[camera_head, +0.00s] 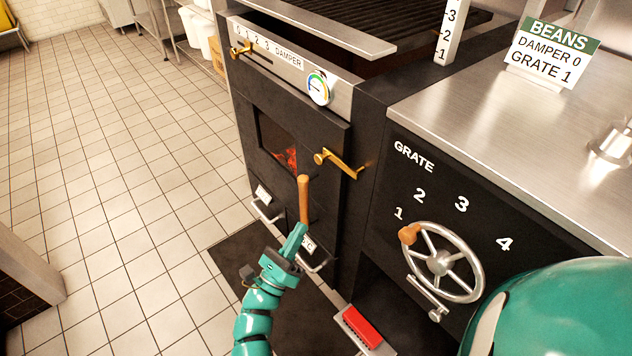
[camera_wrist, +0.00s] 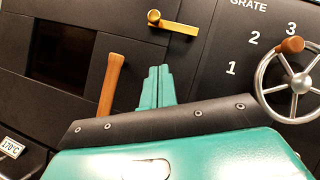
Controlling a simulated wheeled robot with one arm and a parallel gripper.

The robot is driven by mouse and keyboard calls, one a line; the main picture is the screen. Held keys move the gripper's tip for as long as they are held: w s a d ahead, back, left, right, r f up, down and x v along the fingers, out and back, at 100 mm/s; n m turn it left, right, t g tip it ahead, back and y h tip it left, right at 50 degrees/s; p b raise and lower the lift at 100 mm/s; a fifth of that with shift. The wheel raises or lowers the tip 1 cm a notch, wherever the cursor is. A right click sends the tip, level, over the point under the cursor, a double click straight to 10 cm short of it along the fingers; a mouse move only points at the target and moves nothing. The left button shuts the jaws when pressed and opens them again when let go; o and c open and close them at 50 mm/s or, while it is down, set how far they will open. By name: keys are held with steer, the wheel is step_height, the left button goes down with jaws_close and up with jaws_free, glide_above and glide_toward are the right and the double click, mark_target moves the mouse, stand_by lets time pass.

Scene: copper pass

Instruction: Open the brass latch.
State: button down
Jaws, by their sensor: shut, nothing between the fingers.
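The brass latch (camera_head: 339,164) lies roughly level across the right edge of the black oven door (camera_head: 268,187), its round knob at the left. In the wrist view the latch (camera_wrist: 178,25) is above my gripper's fingertips, with a gap between them. My gripper (camera_head: 299,230) is in front of the lower door, below the latch. Its teal fingers (camera_wrist: 155,72) are together and empty. A wooden handle (camera_head: 304,200) is close to the fingers in the head view; in the wrist view the handle (camera_wrist: 111,86) stands apart to their left.
A fire glows behind the door window (camera_head: 277,140). A spoked grate wheel (camera_head: 441,262) is at the right, its wooden knob near 1. A gauge (camera_head: 318,88) and damper lever (camera_head: 242,48) are above the door. A sign (camera_head: 541,54) reads "BEANS DAMPER 0 GRATE 1". Tiled floor is clear at left.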

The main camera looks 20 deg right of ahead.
steer(key=b, duration=0.2)
glide_toward(328, 158)
steer(key=x, duration=0.3)
steer(key=shift+w+d+r, duration=0.25)
steer(key=shift+d+r, duration=0.15)
steer(key=shift+r, duration=0.1)
